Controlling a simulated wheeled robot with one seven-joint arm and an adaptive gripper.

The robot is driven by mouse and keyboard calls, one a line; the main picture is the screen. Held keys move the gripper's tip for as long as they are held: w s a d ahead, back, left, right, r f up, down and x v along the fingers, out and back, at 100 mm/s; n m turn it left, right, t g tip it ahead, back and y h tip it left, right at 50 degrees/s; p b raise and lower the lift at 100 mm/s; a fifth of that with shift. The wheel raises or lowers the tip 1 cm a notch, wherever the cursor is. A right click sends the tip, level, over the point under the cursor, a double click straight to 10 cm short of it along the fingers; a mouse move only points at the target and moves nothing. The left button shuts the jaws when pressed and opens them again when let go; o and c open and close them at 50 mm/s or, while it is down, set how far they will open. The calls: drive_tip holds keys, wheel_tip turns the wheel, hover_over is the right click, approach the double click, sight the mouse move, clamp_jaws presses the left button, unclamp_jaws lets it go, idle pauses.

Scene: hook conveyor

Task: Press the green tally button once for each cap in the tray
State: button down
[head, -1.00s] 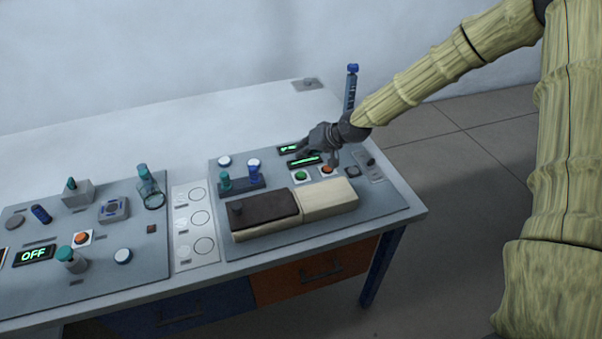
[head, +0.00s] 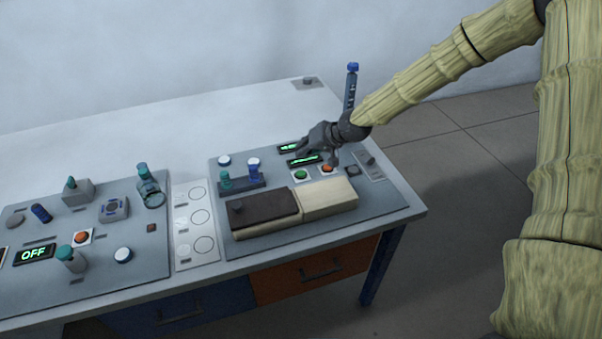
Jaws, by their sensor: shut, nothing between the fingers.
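The green tally button (head: 301,175) sits on a small light plate on the right-hand panel, left of an orange button (head: 328,169). My gripper (head: 304,153) is shut and empty, above the panel behind the green button, and it partly covers the lit green displays. A cream box (head: 328,197) with a dark brown lid (head: 264,208) over its left part stands in front of the buttons. I cannot tell whether this is the tray, and I see no loose caps in it.
A small rack (head: 241,184) with a teal and a blue capped piece stands left of the green button.

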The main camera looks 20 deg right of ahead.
drive_tip(key=shift+r, duration=0.1)
idle(0.7)
drive_tip(key=r+n+p, duration=0.1)
drive_tip(key=n, duration=0.5)
drive_tip(key=s+a+r+n+p, duration=0.1)
drive_tip(key=n+p, duration=0.1)
drive_tip(key=n, duration=0.4)
drive_tip(key=r+n+p, duration=0.1)
drive_tip(key=n+p, duration=0.1)
drive_tip(key=n, duration=0.5)
drive_tip(key=shift+s+a+r+g+y, duration=0.2)
drive_tip(key=shift+a+r+g+y, duration=0.1)
drive_tip(key=shift+r+y, duration=0.1)
drive_tip(key=shift+f, duration=0.2)
drive_tip(key=b, duration=0.6)
hover_over(299, 174)
wheel_tip(299, 174, down, 6)
drive_tip(key=shift+s+f, duration=0.1)
drive_tip(key=shift+s, duration=0.05)
drive_tip(key=shift+f+b, duration=0.55)
drive_tip(key=shift+f, duration=0.65)
drive_tip(key=shift+f, duration=0.2)
drive_tip(key=shift+f, duration=0.2)
